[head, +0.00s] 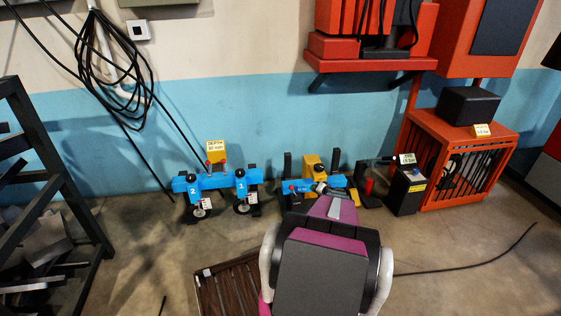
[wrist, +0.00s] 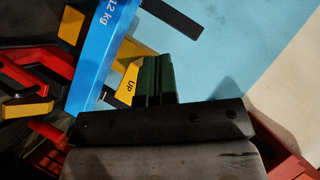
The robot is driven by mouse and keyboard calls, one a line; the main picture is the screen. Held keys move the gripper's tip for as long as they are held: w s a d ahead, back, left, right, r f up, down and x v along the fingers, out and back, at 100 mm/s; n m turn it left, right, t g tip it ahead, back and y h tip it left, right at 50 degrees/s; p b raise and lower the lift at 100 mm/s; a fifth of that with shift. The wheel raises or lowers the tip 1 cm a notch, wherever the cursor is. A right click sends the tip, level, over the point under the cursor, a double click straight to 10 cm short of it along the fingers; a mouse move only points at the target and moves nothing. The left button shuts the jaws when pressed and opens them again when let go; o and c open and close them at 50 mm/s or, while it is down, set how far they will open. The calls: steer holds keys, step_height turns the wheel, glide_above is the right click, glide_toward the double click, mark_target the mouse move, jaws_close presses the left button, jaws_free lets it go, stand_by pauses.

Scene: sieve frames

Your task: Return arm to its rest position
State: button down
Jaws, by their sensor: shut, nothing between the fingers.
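My gripper (wrist: 153,66) shows in the wrist view as two dark green fingers side by side, shut with nothing between them. A blue bar marked "12 kg" (wrist: 103,50) lies just left of the fingers in that view, with a yellow part marked "UP" (wrist: 128,84) close beside it. I cannot tell whether the fingers touch either. In the head view my purple and grey arm reaches forward from the bottom centre toward a blue and yellow device (head: 312,168) by the wall. The arm hides part of this device, and the fingers cannot be made out there.
A blue two-gauge unit (head: 216,184) stands left of the arm. A black box (head: 406,190) and an orange cage (head: 462,168) stand right. A dark rack (head: 45,170) is far left. A slatted brown panel (head: 222,288) lies beside my arm. A cable (head: 470,266) crosses the floor.

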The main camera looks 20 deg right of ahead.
steer(key=s+a+r+n+g+y, duration=0.1)
steer(key=a+r+n+g+y, duration=0.25)
steer(key=a, duration=1.05)
steer(key=s+a+r+n+g, duration=0.2)
steer(key=a+r+g, duration=0.35)
steer(key=a, duration=0.75)
steer(key=s+a+r+n+g+h, duration=0.2)
steer(key=s+a+r+g+h, duration=0.2)
steer(key=s+a+r+h, duration=0.3)
steer(key=s+a+r, duration=0.5)
steer(key=s+a, duration=0.2)
steer(key=a, duration=0.2)
steer(key=shift+r+n, duration=0.35)
steer(key=shift+r, duration=0.05)
